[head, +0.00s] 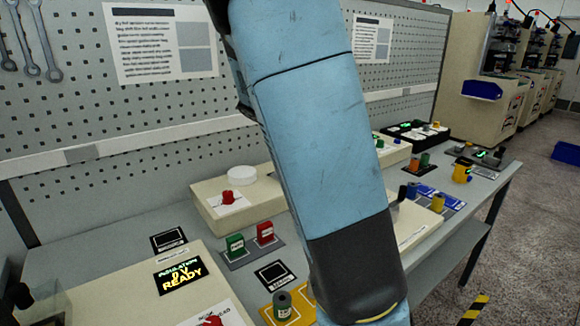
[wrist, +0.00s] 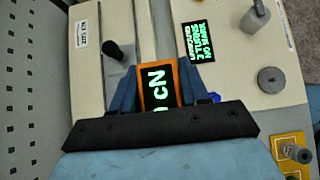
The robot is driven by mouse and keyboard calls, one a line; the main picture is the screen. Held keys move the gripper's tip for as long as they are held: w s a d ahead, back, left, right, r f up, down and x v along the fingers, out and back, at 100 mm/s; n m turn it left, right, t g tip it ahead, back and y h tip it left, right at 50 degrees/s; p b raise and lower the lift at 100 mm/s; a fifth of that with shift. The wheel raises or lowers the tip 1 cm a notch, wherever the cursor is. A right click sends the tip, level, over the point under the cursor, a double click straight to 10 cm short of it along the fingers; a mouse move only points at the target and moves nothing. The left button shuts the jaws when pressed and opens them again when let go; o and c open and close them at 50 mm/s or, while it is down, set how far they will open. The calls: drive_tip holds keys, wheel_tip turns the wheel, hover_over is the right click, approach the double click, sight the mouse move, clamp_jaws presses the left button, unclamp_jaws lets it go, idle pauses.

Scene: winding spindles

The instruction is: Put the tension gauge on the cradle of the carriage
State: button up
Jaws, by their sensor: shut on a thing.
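In the wrist view, my gripper (wrist: 160,82) is shut on the tension gauge (wrist: 158,99), a small device with an orange frame and a dark display with green characters ending in "CN". Blue fingers press on both sides of it. My gripper and the gauge do not show in the head view, where my blue arm crosses the middle. I cannot clearly make out the carriage or its cradle. A cream housing with a lit display (wrist: 197,42) lies beyond the gauge, and a black knob (wrist: 118,50) stands left of it.
In the head view, a cream box with a "READY" display (head: 180,276) stands at front left. Green (head: 235,246) and red (head: 265,233) blocks stand behind it. In the wrist view, a grey disc (wrist: 271,80) and a yellow plate (wrist: 292,168) with a spool lie at right.

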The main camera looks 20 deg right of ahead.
drive_tip(key=w+f, duration=0.2)
drive_tip(key=w, duration=0.1)
drive_tip(key=w+f, duration=0.2)
drive_tip(key=w, duration=0.1)
drive_tip(key=w+d+f, duration=0.1)
drive_tip(key=w+f, duration=0.2)
drive_tip(key=shift+w, duration=0.3)
drive_tip(key=shift+w+f, duration=0.6)
drive_tip(key=shift+f, duration=0.05)
drive_tip(key=shift+w+f, duration=0.15)
drive_tip(key=shift+f, duration=1.55)
drive_tip(key=o, duration=1.3)
drive_tip(key=shift+f, duration=0.1)
